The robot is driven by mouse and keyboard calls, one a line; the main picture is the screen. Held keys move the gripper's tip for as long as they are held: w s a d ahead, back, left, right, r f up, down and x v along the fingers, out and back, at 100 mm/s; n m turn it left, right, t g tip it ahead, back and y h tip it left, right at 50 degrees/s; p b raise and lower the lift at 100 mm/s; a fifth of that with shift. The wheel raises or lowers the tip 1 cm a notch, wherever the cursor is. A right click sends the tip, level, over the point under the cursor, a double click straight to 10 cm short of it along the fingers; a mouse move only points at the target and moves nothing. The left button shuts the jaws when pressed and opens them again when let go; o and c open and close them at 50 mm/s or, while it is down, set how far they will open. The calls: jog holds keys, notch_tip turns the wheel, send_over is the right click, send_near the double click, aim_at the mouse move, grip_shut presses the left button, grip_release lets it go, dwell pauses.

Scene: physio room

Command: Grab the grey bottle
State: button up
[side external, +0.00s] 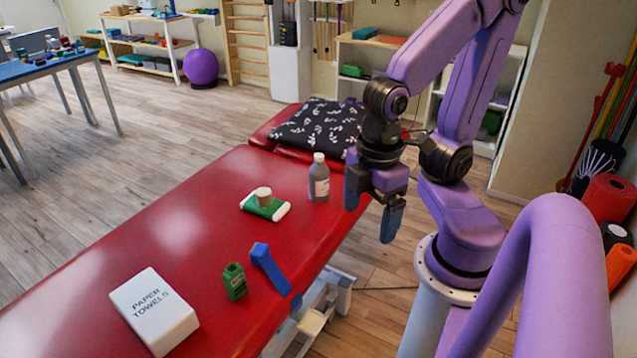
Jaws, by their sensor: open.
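The grey bottle (319,182) has a white cap and a pale label. It stands upright on the red treatment table (215,215), near its right edge. My gripper (374,215) points down to the right of the bottle, with its two blue fingers apart and nothing between them. In the picture it overlaps the table's right edge, and a gap shows between the left finger and the bottle. The exact height and depth of the gripper against the bottle cannot be told from this one view.
Left of the bottle lies a green and white pack (265,208) with a small beige roll (264,196) on it. Nearer are a blue strap (268,268), a green box (234,282) and a paper towels pack (154,311). A dark patterned pillow (318,128) lies behind the bottle.

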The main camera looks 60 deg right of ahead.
aim_at(322, 172)
jog(key=shift+o, duration=0.2)
